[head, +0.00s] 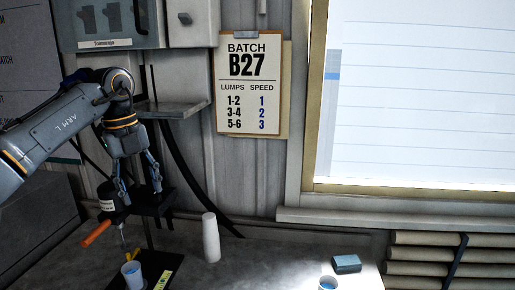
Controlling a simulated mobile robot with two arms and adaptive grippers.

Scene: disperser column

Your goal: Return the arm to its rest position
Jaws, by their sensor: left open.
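My left arm (62,125), marked "ARM L", comes in from the left. My left gripper (140,194) points down with its fingers apart and nothing seen between them. It shows in front of the upper part of the dark disperser stand (166,203); I cannot tell whether it touches the stand. An orange handle (96,233) sticks out to the left below the gripper. My right gripper is not in view.
A white cup stack (211,238), a second cup (328,284) and a blue block (346,263) stand on the bench (260,262). A "BATCH B27" clipboard (250,85) hangs on the wall.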

